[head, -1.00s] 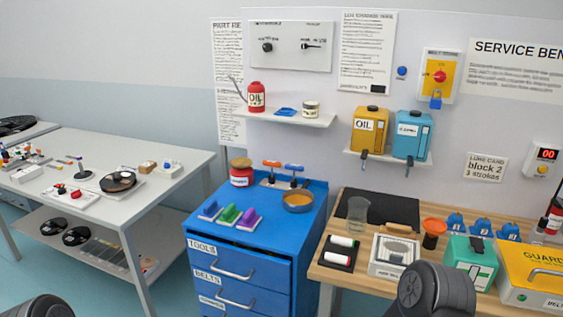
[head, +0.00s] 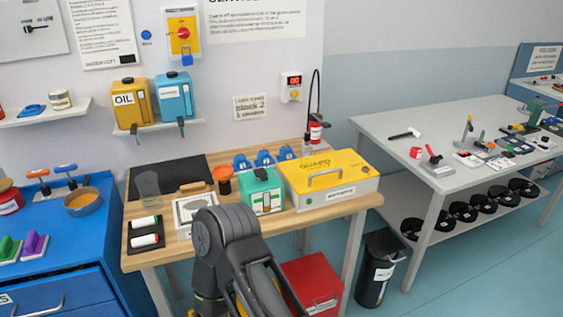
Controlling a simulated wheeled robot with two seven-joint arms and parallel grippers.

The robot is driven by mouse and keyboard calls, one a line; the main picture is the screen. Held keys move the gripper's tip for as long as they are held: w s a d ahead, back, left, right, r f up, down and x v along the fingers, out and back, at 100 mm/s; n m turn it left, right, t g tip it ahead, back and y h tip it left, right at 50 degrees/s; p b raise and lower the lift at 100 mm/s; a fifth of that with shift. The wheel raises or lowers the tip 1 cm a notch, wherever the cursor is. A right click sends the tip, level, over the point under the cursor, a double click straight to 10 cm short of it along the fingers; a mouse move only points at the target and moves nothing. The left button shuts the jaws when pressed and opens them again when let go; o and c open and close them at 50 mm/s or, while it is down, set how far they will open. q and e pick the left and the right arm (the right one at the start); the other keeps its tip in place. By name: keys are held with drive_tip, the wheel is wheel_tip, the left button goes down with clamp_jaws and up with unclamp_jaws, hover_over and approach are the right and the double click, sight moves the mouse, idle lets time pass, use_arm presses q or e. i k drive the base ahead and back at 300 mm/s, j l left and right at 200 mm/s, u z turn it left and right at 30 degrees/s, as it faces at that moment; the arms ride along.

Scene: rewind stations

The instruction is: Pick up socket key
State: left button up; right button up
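Two T-handled tools stand upright in a holder on top of the blue drawer cabinet (head: 70,235) at the left of the head view. One has an orange handle (head: 38,173) and the other a blue handle (head: 66,168). They look like socket keys, but I cannot read any label on them. One of my dark grey arms rises at the bottom centre, in front of the wooden bench (head: 150,257). Neither gripper shows, and both are far from the tools in the picture.
An orange-brown bowl (head: 82,202) stands beside the tools. The bench holds a yellow guard box (head: 335,172), a teal box (head: 262,190) and a clear beaker (head: 149,190). A red box (head: 312,283) and black bin (head: 379,270) stand below. A grey table (head: 390,122) is at right.

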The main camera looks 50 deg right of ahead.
sight(39, 174)
drive_tip(key=z, duration=2)
drive_tip(key=u, duration=1.8)
drive_tip(key=j+z, duration=0.1)
drive_tip(key=z, duration=0.25)
drive_tip(key=j+z, duration=0.1)
drive_tip(key=z, duration=0.25)
drive_tip(key=j+z, duration=0.15)
drive_tip(key=z, duration=0.2)
drive_tip(key=j+z, duration=0.2)
drive_tip(key=j, duration=0.2)
drive_tip(key=j+z, duration=0.15)
drive_tip(key=j, duration=0.25)
drive_tip(key=k+j+z, duration=0.2)
drive_tip(key=j, duration=0.15)
drive_tip(key=j+z, duration=0.2)
drive_tip(key=j, duration=0.2)
drive_tip(key=k+j+z, duration=0.15)
drive_tip(key=j, duration=0.2)
